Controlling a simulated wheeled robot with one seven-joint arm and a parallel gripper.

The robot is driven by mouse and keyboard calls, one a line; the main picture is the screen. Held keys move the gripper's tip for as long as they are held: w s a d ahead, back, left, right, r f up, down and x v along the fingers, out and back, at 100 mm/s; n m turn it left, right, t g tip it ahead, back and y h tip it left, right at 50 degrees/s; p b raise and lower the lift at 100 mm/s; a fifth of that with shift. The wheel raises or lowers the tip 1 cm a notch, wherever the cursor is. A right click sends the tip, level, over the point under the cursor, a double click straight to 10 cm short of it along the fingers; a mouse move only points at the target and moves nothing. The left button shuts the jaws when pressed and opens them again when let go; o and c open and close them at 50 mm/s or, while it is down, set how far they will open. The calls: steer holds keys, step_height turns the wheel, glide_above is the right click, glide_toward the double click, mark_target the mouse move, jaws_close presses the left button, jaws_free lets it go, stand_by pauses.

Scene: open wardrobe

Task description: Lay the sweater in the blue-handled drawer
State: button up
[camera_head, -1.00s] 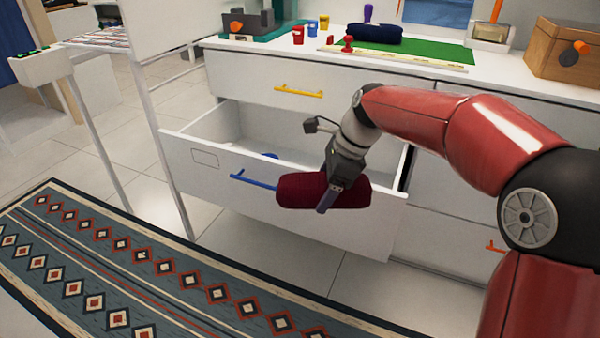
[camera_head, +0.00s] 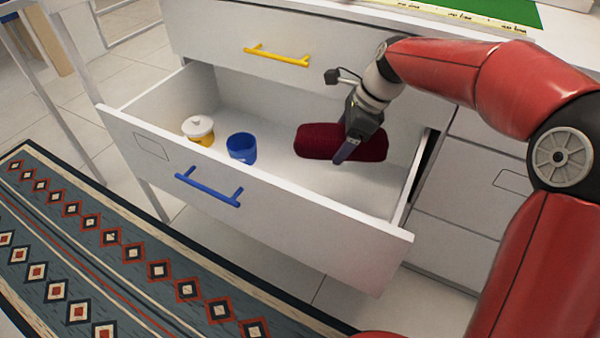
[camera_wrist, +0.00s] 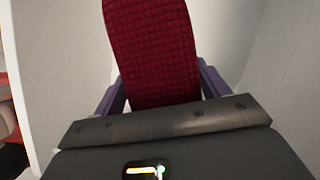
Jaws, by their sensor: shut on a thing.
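The sweater is a dark red rolled knit (camera_head: 318,141), now within the outline of the open blue-handled drawer (camera_head: 270,222), toward its right end. My gripper (camera_head: 345,155) is shut on the sweater, with a finger on the near side of the roll. In the wrist view the sweater (camera_wrist: 152,50) stretches away between my two purple-grey fingers. Whether the sweater touches the drawer floor or hangs just above it, I cannot tell. The blue handle (camera_head: 208,188) is on the drawer's front.
Inside the drawer's left part stand a yellow jar with a white lid (camera_head: 199,130) and a blue cup (camera_head: 242,148). The drawer floor in front of the sweater is bare. A shut drawer with a yellow handle (camera_head: 276,56) is above. A patterned rug (camera_head: 120,255) lies on the floor.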

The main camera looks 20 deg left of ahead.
step_height(320, 180, down, 19)
steer(key=shift+s+f+b, duration=0.1)
steer(key=shift+b, duration=1.05)
steer(key=shift+f, duration=0.1)
steer(key=o, duration=1.1)
steer(key=shift+c, duration=0.2)
steer(key=p+v, duration=0.1)
steer(key=v, duration=1.1)
steer(key=shift+p, duration=0.3)
